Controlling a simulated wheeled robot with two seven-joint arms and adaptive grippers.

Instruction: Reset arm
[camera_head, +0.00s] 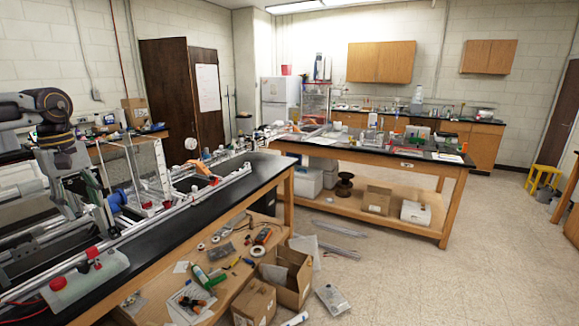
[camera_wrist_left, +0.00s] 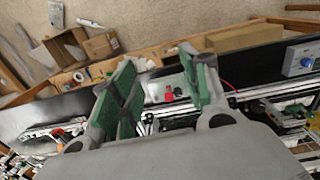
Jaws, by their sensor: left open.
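My left gripper (camera_head: 95,197) hangs over the frame at the left of the head view, at the end of my grey arm. In the left wrist view its two green fingers (camera_wrist_left: 158,58) stand wide apart, with nothing visible between them. The aluminium extrusion frame (camera_head: 160,213) runs along the black-topped bench. A pale box with red buttons (camera_head: 76,283) sits at the bench's near left; it also shows beyond the fingers in the left wrist view (camera_wrist_left: 170,92). Whether the gripper touches the frame cannot be told. My right gripper is not in view.
The lower wooden shelf (camera_head: 232,290) holds tools, tape rolls and loose parts. Open cardboard boxes (camera_head: 287,272) stand beside it. A second black-topped bench (camera_head: 385,152) carries lab items. The floor (camera_head: 450,270) at the right is clear.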

